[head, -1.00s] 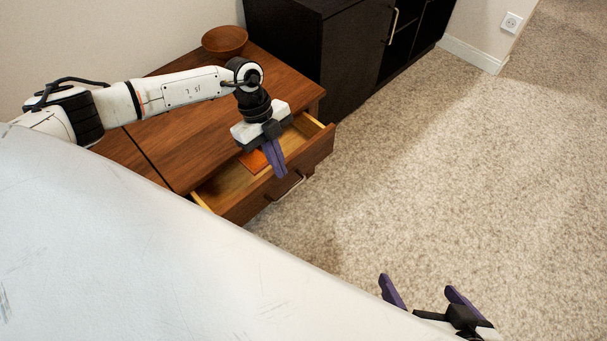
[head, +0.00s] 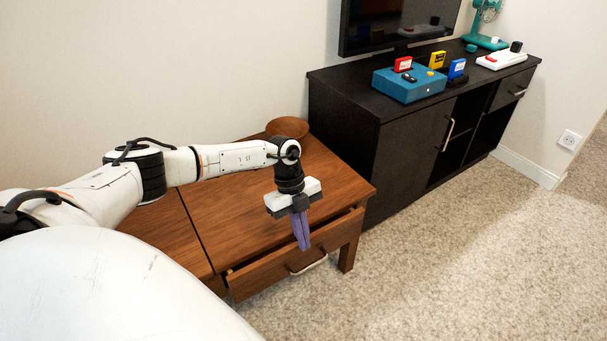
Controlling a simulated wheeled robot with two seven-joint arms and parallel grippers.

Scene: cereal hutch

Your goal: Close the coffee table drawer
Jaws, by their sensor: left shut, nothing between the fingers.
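The brown wooden coffee table (head: 260,185) stands at the left and middle. Its drawer (head: 266,276) is slightly open at the front right side, with a narrow dark gap between the tabletop edge and the drawer front. A metal handle (head: 309,264) is on the drawer front. My left gripper (head: 303,247) is shut and empty, pointing down at the drawer front, its purple fingertips overlapping the front's upper edge just above the handle. I cannot tell whether they touch it. My right gripper is out of view.
A wooden bowl (head: 287,127) sits at the table's back corner. A black cabinet (head: 405,150) stands behind, carrying a teal box (head: 409,85), a teal fan (head: 486,40) and other small items below a TV (head: 395,20). Carpet (head: 440,265) at the right is clear.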

